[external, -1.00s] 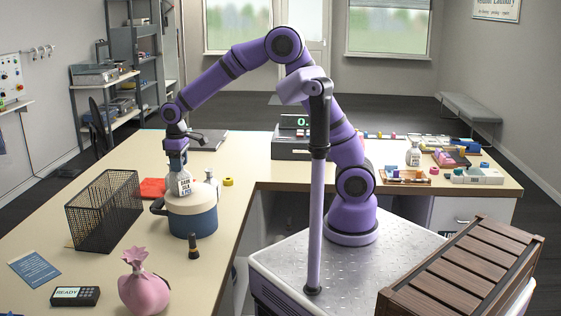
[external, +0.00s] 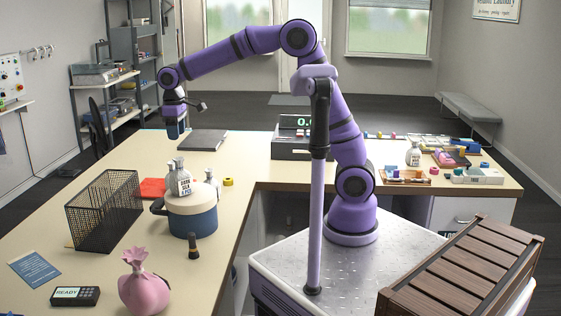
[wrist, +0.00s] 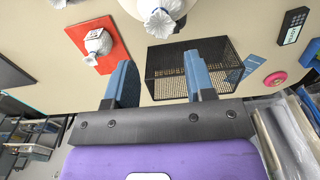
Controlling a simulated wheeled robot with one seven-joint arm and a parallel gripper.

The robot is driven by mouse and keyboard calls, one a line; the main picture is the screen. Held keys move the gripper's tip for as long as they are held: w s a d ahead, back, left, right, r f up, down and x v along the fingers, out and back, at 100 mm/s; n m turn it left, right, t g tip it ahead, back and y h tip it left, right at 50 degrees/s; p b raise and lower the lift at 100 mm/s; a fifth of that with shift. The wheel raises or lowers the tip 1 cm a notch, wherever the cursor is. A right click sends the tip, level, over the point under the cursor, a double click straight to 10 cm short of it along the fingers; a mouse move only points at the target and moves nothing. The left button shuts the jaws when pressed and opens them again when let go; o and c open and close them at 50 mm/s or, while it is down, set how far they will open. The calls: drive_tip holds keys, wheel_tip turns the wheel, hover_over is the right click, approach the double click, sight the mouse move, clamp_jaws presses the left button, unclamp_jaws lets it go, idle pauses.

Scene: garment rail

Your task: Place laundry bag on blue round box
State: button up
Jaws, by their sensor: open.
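A grey laundry bag (external: 184,184) with a white label stands upright on the cream lid of the blue round box (external: 190,222). In the wrist view the bag (wrist: 160,20) and the pale lid are cut off by the top edge. My gripper (external: 175,133) is raised behind and above the box, clear of the bag. Its two blue fingers are apart, with nothing between them, in the wrist view (wrist: 158,80). Another labelled bag (wrist: 98,41) sits on the red mat (wrist: 84,32); the round box and its bag partly hide that area in the external view.
A black mesh basket (external: 104,212) stands left of the box. A dark stamp (external: 193,246), a pink bag (external: 143,285) and a display unit (external: 75,296) are nearer the front. A grey bag (external: 212,180) is partly hidden behind the box. A dark folder (external: 203,140) lies farther back.

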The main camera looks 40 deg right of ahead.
drive_tip(key=s+d+r+m+t, duration=0.1)
drive_tip(key=s+d+r+m, duration=0.2)
drive_tip(key=d, duration=0.9)
drive_tip(key=s+d+r+m+t, duration=0.1)
drive_tip(key=s+d+r, duration=0.35)
drive_tip(key=d, duration=0.75)
drive_tip(key=s+d+f+m+t, duration=0.1)
drive_tip(key=s+d+f+m, duration=0.1)
drive_tip(key=s+d, duration=0.5)
drive_tip(key=s+d+f+m+t, duration=0.2)
drive_tip(key=s+d+m, duration=0.1)
drive_tip(key=s+d, duration=0.5)
drive_tip(key=shift+s, duration=0.45)
